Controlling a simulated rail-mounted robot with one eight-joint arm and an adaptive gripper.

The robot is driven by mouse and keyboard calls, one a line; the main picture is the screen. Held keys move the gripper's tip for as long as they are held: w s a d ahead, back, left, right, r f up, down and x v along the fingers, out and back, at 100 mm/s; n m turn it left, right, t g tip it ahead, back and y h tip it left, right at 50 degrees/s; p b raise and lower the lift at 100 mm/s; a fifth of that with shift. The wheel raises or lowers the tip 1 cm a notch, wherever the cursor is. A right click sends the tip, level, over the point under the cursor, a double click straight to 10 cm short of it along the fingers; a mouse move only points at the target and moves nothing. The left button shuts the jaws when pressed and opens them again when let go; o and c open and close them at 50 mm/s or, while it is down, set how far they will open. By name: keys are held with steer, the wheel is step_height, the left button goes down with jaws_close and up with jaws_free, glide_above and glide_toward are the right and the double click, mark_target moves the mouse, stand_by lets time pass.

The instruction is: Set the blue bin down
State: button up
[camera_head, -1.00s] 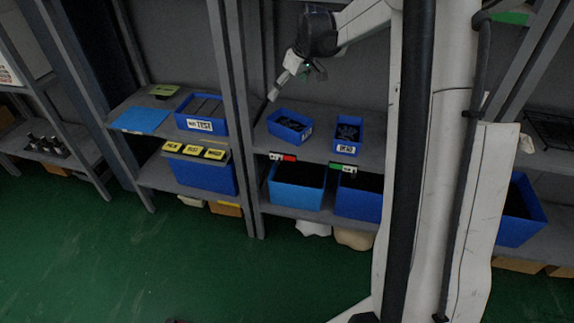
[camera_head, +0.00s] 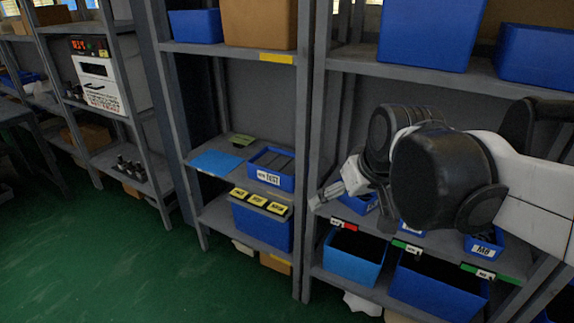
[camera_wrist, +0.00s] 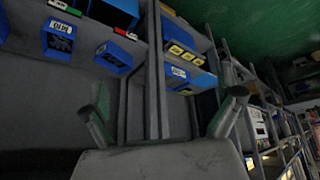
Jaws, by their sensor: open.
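Several blue bins are in view, and I cannot tell which one the task means. A small blue bin labelled TEST (camera_head: 272,181) stands on the middle shelf, right of a flat blue mat (camera_head: 215,163). Another small blue bin (camera_head: 357,204) on the shelf to the right is partly hidden by my wrist. My gripper (camera_head: 328,198) is in front of that shelf, by the upright post. In the wrist view my gripper (camera_wrist: 165,110) is open, with nothing between the fingers. Small bins (camera_wrist: 60,38) (camera_wrist: 113,57) and the TEST bin (camera_wrist: 190,79) lie beyond it.
A larger blue bin with yellow cards (camera_head: 262,228) stands below the TEST bin. Big open blue bins (camera_head: 352,265) fill the lower right shelf. A grey post (camera_head: 307,150) divides the bays. A cardboard box (camera_head: 258,25) is above. The green floor (camera_head: 150,270) is clear.

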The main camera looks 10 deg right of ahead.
steer(key=s+a+f+m+t, duration=0.1)
steer(key=s+f, duration=0.3)
steer(key=s, duration=0.5)
steer(key=shift+a, duration=0.8)
steer(key=shift+s, duration=0.1)
